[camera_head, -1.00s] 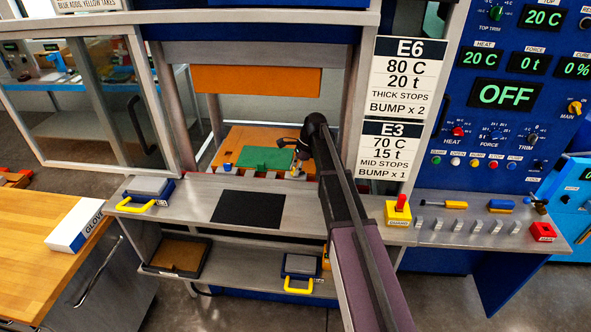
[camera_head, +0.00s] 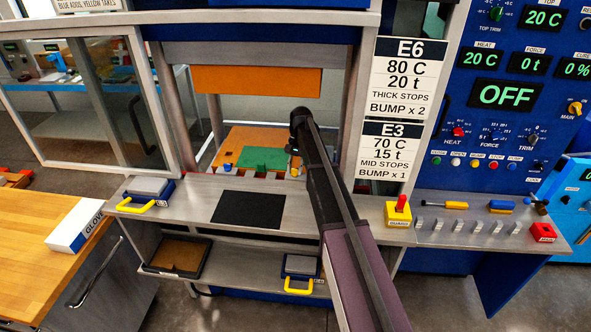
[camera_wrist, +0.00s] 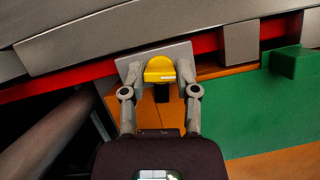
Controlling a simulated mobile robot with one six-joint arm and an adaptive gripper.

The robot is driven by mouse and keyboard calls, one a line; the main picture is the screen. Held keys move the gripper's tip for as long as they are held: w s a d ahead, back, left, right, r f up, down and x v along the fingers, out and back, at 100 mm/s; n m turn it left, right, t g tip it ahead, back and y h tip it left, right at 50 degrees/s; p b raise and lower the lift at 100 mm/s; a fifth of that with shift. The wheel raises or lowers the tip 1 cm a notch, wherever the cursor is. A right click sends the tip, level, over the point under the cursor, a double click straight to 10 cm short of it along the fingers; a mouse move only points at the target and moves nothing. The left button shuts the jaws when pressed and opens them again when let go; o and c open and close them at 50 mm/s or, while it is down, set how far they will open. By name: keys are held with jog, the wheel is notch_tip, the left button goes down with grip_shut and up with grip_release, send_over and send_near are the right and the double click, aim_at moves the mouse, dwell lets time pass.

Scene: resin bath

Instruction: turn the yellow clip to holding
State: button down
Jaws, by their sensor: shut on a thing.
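The yellow clip (camera_wrist: 159,65) is a small rounded yellow piece on a grey plate (camera_wrist: 181,50), seen in the wrist view. A dark part shows just below it. My gripper (camera_wrist: 159,77) has one finger on each side of the clip and is shut on it. In the head view my arm reaches into the press opening, and its end is mostly hidden beside the green slab (camera_head: 263,159). The green slab also shows in the wrist view (camera_wrist: 265,110), to the right of my gripper.
The slab lies on an orange plate (camera_head: 233,140). An orange block (camera_head: 257,80) hangs above the opening. In the wrist view a red strip (camera_wrist: 70,85) and grey bars (camera_wrist: 120,25) lie close beyond the clip. A black mat (camera_head: 249,209) lies on the front shelf.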

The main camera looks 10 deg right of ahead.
jog(key=shift+s+n+h, duration=0.1)
jog(key=shift+n+h, duration=0.3)
jog(key=shift+n, duration=0.7)
jog(key=shift+c, duration=1.8)
grip_release()
